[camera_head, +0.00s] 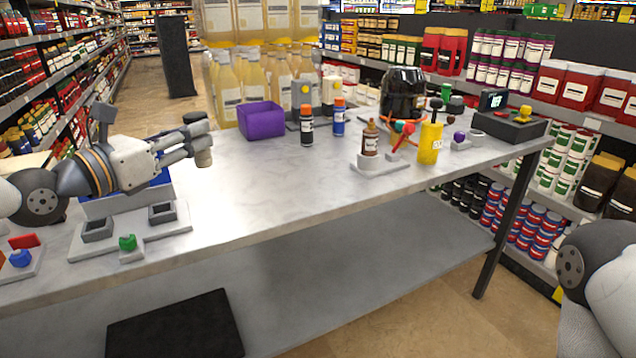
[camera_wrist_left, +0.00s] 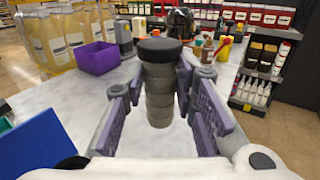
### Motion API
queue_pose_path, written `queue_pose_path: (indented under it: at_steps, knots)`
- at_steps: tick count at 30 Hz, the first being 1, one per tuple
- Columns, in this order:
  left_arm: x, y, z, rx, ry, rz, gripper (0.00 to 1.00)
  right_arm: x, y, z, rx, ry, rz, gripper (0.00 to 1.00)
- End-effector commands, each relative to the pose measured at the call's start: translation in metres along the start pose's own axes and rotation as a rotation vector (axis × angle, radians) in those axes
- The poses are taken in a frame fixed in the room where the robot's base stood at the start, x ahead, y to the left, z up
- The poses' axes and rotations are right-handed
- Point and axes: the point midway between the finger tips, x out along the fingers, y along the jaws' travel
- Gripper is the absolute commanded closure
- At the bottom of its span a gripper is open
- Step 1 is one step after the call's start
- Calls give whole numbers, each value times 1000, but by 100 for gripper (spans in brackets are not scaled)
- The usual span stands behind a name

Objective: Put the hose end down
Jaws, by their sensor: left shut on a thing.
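My left gripper (camera_head: 198,142) reaches in from the left above the table. It is shut on the hose end (camera_head: 204,158), a short grey-brown cylinder with a black top. In the left wrist view the hose end (camera_wrist_left: 160,92) stands upright between the purple-padded fingers of the left gripper (camera_wrist_left: 160,75). Its lower end appears raised above the tabletop, though the exact gap is hard to tell. No hose is clearly visible trailing from it. My right gripper is out of view; only part of my right arm shows at the lower right.
The grey table (camera_head: 260,200) has clear room in its middle. A purple box (camera_head: 262,122) stands beyond the gripper. Orange-capped (camera_head: 307,130) and blue (camera_head: 338,122) bottles stand right of it. A holder with a brown bottle (camera_head: 371,139) and a yellow container (camera_head: 430,143) are farther right. Grey fixtures (camera_head: 160,232) lie under my left arm.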

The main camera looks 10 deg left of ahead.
Motion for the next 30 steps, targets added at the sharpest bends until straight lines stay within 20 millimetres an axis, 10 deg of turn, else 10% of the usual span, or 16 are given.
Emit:
queue_pose_path:
  at_steps: [5, 16, 30]
  knots:
    - [14, 5, -11, -4, 10, 8, 100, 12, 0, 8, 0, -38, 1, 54]
    - [115, 19, -80, -4, 13, 7, 100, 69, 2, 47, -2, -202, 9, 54]
    - [139, 23, -129, -1, -1, 7, 100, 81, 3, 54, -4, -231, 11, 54]
